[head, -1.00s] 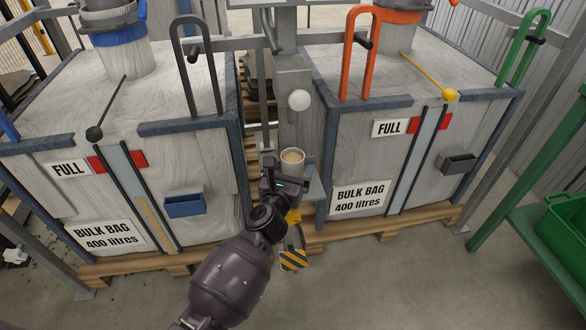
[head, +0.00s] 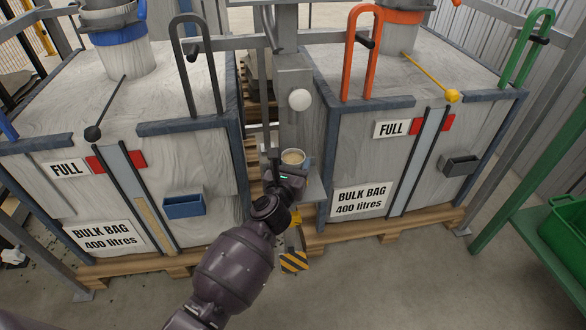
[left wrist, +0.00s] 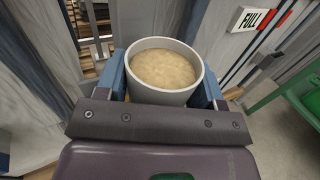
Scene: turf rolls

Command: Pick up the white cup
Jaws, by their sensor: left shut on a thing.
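The white cup (head: 292,158) is upright between the two bulk bags in the head view, filled with a beige, grainy material. In the left wrist view the cup (left wrist: 163,72) sits between the two blue-lined fingers. My left gripper (head: 287,172) is shut on the cup, with its fingers along both sides. The cup's lower part is hidden by the gripper. I cannot tell whether its base touches the small grey shelf (head: 313,187) there. My right gripper is not in view.
A bulk bag in a frame stands on the left, with a blue tray (head: 184,206). Another stands on the right, with a dark grey tray (head: 461,164). A grey column with a white knob (head: 300,99) is just behind the cup. Green bins (head: 568,230) are at far right.

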